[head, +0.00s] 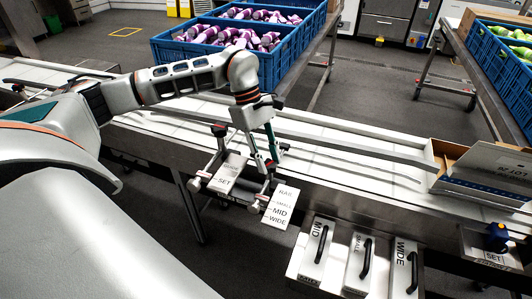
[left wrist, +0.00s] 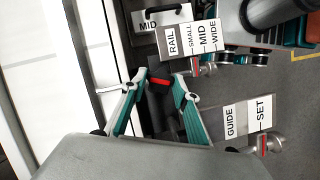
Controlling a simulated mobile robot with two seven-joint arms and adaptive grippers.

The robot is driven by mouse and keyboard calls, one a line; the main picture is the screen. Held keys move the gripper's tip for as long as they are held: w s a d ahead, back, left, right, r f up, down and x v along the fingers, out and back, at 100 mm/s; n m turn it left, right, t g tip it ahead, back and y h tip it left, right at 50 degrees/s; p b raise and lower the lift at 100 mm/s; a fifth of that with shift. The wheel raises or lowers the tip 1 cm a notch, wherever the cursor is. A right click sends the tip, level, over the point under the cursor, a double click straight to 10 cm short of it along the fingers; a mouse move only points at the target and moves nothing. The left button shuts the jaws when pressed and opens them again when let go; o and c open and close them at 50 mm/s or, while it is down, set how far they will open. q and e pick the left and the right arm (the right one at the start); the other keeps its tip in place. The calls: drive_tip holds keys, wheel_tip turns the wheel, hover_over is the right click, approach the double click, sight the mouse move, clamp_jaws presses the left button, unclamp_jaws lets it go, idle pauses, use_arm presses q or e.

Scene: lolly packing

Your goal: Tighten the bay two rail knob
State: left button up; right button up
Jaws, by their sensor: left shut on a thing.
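My left gripper (head: 264,163) reaches down over the front edge of the conveyor. In the left wrist view its two teal-and-grey fingers (left wrist: 158,88) are closed around a dark knob with a red bar (left wrist: 159,82). This knob sits beside the rail plate (left wrist: 194,39), marked RAIL, SMALL, MID and WIDE. The rail plate also shows in the head view (head: 279,207), just below the gripper. The fingers hide most of the knob in the head view, and its pointer setting cannot be read. My right gripper is not in view.
A guide plate marked SET (head: 227,175) with its own red-and-black knob (head: 219,130) is close on the left. An open carton (head: 478,167) stands on the conveyor's right end. Blue crates are behind.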

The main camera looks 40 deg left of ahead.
use_arm(q)
drive_tip(key=m+g+p, duration=0.1)
drive_tip(key=m+p, duration=0.3)
drive_tip(key=shift+w+r+m+g+y, duration=0.1)
drive_tip(key=shift+r+m+g+y, duration=0.1)
drive_tip(key=shift+m+g+y, duration=0.15)
drive_tip(key=shift+m+p, duration=0.45)
drive_tip(key=shift+w+d+f+m+g+y+p, duration=0.1)
drive_tip(key=shift+m+g+y+p, duration=0.3)
drive_tip(key=shift+m, duration=0.9)
drive_tip(key=shift+m+g+y, duration=0.25)
drive_tip(key=shift+m+y, duration=0.2)
drive_tip(key=shift+m, duration=0.45)
drive_tip(key=shift+d+f+m+y, duration=0.1)
drive_tip(key=shift+m+y, duration=0.4)
drive_tip(key=shift+m, duration=1.1)
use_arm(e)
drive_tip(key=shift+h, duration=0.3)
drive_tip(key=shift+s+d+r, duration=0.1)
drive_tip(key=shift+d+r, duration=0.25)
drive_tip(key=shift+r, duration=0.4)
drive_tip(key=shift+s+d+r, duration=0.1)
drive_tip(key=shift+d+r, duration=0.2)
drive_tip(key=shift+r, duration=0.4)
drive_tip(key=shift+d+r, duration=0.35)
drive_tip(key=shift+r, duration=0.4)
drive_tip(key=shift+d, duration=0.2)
